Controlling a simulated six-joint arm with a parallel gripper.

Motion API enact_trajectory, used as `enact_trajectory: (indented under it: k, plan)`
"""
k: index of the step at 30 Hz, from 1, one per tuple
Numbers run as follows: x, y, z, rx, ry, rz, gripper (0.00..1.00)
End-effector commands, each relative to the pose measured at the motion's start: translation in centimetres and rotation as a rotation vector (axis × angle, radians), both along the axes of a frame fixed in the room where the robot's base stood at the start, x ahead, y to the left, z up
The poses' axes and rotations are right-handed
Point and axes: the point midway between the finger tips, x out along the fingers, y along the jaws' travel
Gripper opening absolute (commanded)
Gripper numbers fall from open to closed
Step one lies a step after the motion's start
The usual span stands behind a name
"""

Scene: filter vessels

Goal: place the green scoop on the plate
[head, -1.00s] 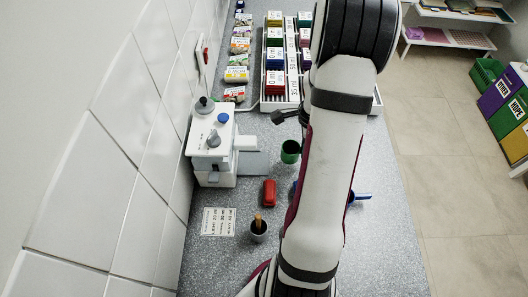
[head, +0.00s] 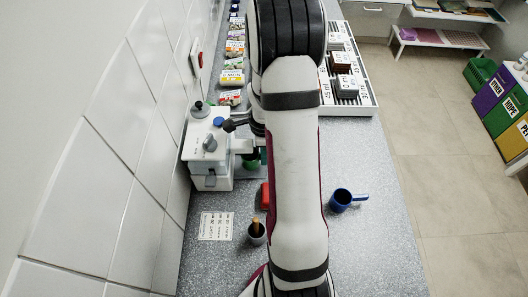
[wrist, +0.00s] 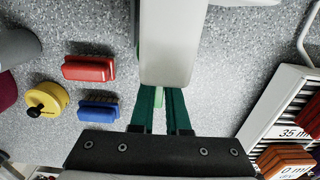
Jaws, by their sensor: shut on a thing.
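The green scoop (head: 252,163) shows in the head view as a small patch beside the white machine (head: 208,145), mostly hidden by my arm. The grey plate (head: 242,172) at the foot of the machine is partly covered; I cannot tell whether the scoop touches it. In the wrist view my gripper (wrist: 161,94) has its two teal fingers shut on the scoop's pale green handle (wrist: 158,98). A white block (wrist: 178,45), apparently part of the machine, hides most of the scoop's cup there. In the head view my gripper is hidden behind my arm.
A blue block (wrist: 98,110) and a yellow, black-knobbed piece (wrist: 45,99) show in the wrist view. A labelled rack (head: 350,85) is at the back.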

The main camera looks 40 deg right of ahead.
Motion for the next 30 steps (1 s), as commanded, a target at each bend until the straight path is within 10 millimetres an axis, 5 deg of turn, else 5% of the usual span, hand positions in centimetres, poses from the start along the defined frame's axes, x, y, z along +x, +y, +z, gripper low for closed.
enact_trajectory:
  k: [9,10,15,24,30]
  plan:
    - [0.0,0.0,-0.7,-0.001,-0.001,0.0,0.0]
    - [0.0,0.0,-0.7,-0.001,-0.001,0.0,0.17]
    - [0.0,0.0,-0.7,-0.001,-0.001,0.001,0.44]
    - [0.0,0.0,-0.3,-0.001,-0.001,0.001,0.44]
    - [0.1,-0.1,4.8,-0.006,-0.006,0.001,0.44]
